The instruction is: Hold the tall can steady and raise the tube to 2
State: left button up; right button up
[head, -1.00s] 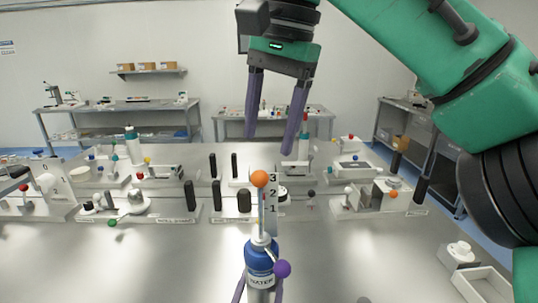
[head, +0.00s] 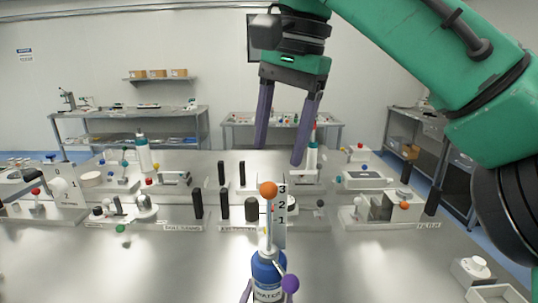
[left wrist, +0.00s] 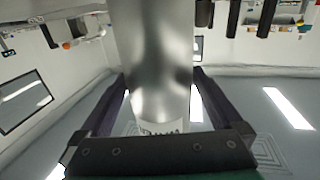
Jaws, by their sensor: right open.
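The tall can (head: 267,278) is blue with a white "WATER" label and stands upright at the bottom centre of the head view. A thin tube (head: 269,225) rises from its top and ends in an orange ball (head: 269,190). The ball shows level with the 3 on the scale plate (head: 281,215) marked 1, 2, 3. My right gripper (head: 279,158) is open and empty, pointing down above the orange ball.
Several stations with black posts (head: 224,204) and small fixtures stand behind the can. A white tray (head: 495,294) lies at the lower right. The bench top left of the can (head: 150,265) is clear. My right arm fills the upper right.

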pick_arm(q)
jog(key=v, duration=1.2)
jog(key=shift+r, duration=0.1)
